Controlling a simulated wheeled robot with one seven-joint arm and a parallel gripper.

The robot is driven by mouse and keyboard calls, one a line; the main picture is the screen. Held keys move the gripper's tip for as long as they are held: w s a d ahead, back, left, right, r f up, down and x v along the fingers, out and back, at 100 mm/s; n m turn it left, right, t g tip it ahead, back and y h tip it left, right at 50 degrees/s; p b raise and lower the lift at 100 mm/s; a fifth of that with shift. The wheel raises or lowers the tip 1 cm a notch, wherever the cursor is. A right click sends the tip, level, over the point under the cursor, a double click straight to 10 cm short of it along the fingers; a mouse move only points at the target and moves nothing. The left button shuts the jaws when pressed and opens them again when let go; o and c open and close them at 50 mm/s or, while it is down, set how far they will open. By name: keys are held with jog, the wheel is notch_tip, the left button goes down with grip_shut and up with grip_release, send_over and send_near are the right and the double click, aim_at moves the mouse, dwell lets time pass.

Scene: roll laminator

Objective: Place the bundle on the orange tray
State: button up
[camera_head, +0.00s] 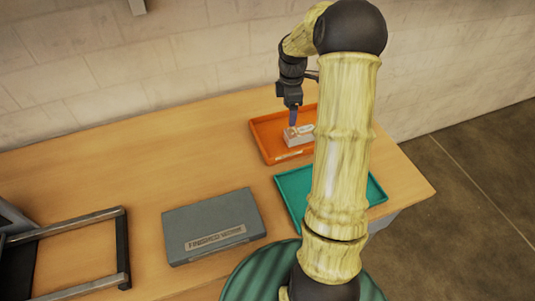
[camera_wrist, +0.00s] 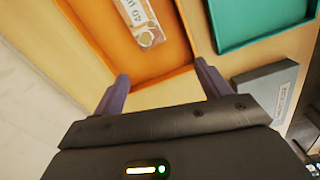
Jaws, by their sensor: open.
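The orange tray (camera_head: 273,150) lies at the back of the table, near the wall. The bundle (camera_head: 300,135), a small pale block with a printed top, rests inside this tray. My gripper (camera_head: 293,120) is just above the bundle in the head view. In the wrist view, the bundle (camera_wrist: 140,20) lies in the orange tray (camera_wrist: 178,52), beyond my gripper's fingertips (camera_wrist: 162,82). The two purple fingers are spread apart with nothing between them. My arm hides the right part of the orange tray in the head view.
A teal tray (camera_head: 290,187) lies in front of the orange one, partly behind my arm; it also shows in the wrist view (camera_wrist: 255,22). A grey labelled box (camera_head: 213,225) sits left of it. A dark metal frame (camera_head: 65,222) stands at far left. The table's back left is clear.

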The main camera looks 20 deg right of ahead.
jog(key=s+a+r+m+t, duration=0.2)
jog(key=s+a+m, duration=1.2)
jog(key=s+a, duration=0.5)
jog(key=shift+s+r+m, duration=0.35)
jog(key=shift+s+m, duration=0.05)
jog(key=shift+s, duration=0.35)
